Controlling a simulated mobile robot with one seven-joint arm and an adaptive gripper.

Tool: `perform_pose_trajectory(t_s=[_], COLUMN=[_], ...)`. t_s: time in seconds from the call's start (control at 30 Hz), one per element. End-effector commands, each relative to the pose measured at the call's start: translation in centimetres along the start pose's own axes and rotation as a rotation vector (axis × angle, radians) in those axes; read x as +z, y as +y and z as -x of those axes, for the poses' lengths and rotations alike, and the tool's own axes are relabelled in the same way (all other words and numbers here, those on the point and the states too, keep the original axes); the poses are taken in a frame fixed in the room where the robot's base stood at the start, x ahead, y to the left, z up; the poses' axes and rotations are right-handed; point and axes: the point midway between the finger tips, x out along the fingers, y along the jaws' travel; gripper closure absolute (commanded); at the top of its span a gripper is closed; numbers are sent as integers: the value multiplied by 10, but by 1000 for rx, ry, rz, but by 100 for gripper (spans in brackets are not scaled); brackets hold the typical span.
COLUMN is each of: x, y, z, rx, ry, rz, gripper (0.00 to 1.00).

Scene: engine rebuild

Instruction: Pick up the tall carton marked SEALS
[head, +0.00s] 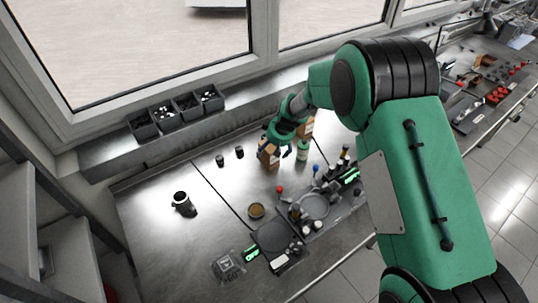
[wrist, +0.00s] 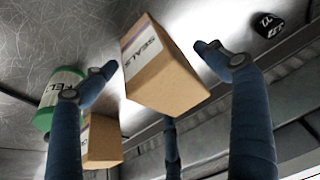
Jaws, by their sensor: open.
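The tall tan carton marked SEALS (wrist: 168,75) stands in the middle of the wrist view, its label partly readable. It shows in the head view as a tan box (head: 267,158) on the steel bench, partly behind my gripper (head: 281,150). In the wrist view my gripper (wrist: 157,60) is open, with one blue finger left of the carton, one right of it and a third at the lower middle. The side fingertips look close to the carton; I cannot tell whether they touch it.
A second tan carton (wrist: 103,142) and a green-and-white container (wrist: 64,92) stand close by on the left. A black cylinder (wrist: 268,24) is at upper right.

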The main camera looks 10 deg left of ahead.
Motion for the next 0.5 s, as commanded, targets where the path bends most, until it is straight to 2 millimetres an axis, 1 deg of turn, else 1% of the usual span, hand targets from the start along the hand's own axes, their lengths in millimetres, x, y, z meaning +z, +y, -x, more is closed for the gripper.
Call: perform_pose_trajectory(t_s=[0.27, 0.3, 0.37, 0.5], x=[0, 0, 0, 0], y=[0, 0, 0, 0], z=[0, 0, 0, 0], rx=[0, 0, 0, 0], ry=[0, 0, 0, 0], rz=[0, 0, 0, 0], gripper=[14, 18, 30, 57])
